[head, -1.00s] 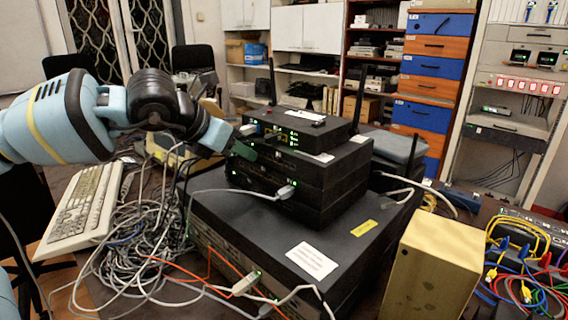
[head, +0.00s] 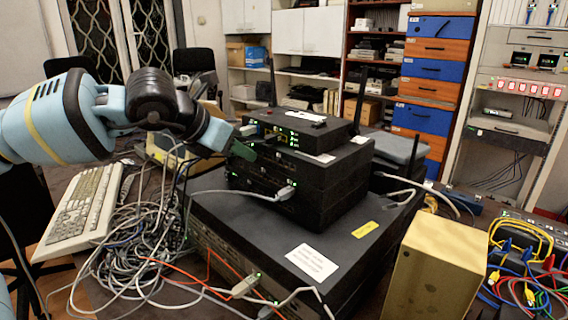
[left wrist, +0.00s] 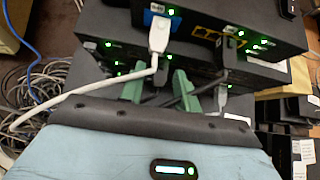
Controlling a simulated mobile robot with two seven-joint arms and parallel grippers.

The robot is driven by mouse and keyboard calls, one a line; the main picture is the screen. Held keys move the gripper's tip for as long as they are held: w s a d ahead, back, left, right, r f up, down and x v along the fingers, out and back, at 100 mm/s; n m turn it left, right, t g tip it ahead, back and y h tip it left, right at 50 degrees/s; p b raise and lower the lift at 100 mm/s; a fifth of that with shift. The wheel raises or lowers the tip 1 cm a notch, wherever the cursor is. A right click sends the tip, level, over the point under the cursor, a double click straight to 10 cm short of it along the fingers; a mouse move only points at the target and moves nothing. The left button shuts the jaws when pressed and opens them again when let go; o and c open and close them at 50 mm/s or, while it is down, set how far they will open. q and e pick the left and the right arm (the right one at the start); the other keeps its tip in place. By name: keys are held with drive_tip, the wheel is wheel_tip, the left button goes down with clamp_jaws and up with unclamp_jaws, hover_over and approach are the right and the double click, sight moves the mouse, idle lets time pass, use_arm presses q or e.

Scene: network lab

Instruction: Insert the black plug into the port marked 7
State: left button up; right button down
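A black plug (left wrist: 232,50) with a dark cable sits at the top device's front in the left wrist view, beside a yellow-outlined port (left wrist: 208,38). It looks seated or touching there; I cannot tell which. Its cable runs down toward my fingers. My left gripper (left wrist: 160,92) has green fingers that stand apart, just in front of the stacked devices and below the plug. I see nothing clearly clamped between them. In the head view the left gripper (head: 243,150) is at the front of the top device (head: 315,132). Port numbers are not legible. My right gripper is not in view.
A white plug (left wrist: 157,38) sits in a blue port left of the yellow outline. A large black case (head: 270,235) bears the stack. Tangled cables (head: 130,240) and a keyboard (head: 82,208) lie at left. A yellowish box (head: 435,270) stands at right.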

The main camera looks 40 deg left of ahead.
use_arm(q)
clamp_jaws()
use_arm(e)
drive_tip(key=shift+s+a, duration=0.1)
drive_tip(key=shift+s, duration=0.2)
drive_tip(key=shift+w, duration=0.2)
use_arm(q)
drive_tip(key=shift+s+a, duration=0.2)
drive_tip(key=shift+s, duration=2)
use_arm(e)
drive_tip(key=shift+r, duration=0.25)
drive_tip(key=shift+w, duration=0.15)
